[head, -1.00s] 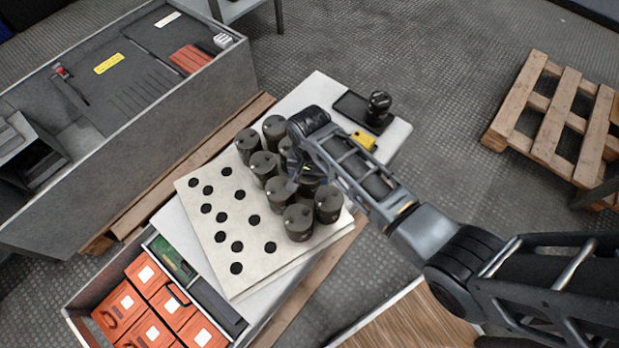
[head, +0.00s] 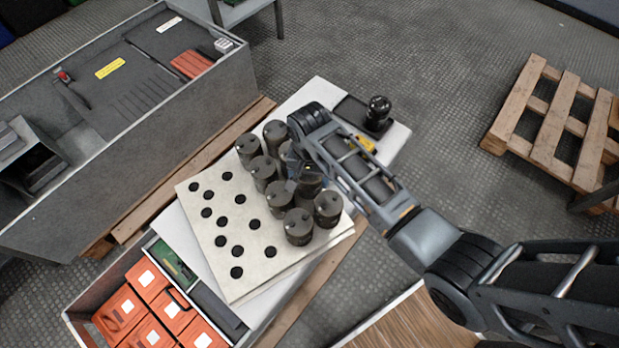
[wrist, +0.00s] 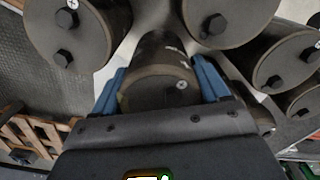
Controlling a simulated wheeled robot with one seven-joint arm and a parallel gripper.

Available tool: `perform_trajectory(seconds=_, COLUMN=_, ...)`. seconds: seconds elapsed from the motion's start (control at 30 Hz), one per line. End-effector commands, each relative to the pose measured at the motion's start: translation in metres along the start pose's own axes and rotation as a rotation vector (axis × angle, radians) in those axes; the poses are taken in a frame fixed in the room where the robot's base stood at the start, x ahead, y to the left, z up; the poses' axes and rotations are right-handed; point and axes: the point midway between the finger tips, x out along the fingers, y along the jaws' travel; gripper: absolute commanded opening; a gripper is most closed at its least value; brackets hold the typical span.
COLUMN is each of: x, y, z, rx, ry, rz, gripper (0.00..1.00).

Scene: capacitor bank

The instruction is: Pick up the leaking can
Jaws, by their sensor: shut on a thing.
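Several dark cylindrical cans (head: 265,172) stand close together on the right half of a pale board with black holes (head: 228,268). My gripper (wrist: 163,88) is among them, with its blue fingers on both sides of one can (wrist: 158,85), shut on it. In the head view that can (head: 311,176) is partly hidden by my wrist. I cannot tell from these frames whether it leaks or has left its seat. Other cans stand very close around it in the wrist view (wrist: 88,35).
A black tray (head: 350,108) with one dark can (head: 378,112) and a yellow item (head: 366,143) lie behind the cans. Orange boxes (head: 148,280) fill a bin at lower left. A grey bench (head: 190,110) is at left, a wooden pallet (head: 545,110) at right.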

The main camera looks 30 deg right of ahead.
Motion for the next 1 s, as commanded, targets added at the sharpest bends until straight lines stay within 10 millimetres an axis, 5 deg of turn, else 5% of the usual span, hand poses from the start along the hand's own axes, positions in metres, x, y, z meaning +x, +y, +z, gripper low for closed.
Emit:
perform_trajectory(seconds=0.1, x=-0.022, y=0.003, z=-0.001, rx=0.002, ry=0.002, rz=-0.003, gripper=0.21)
perform_trajectory(seconds=0.5, x=-0.06, y=0.069, z=-0.018, rx=0.003, ry=0.001, rz=-0.001, gripper=0.21)
perform_trajectory(seconds=1.0, x=-0.086, y=0.112, z=-0.03, rx=0.0, ry=0.002, rz=0.0, gripper=0.21)
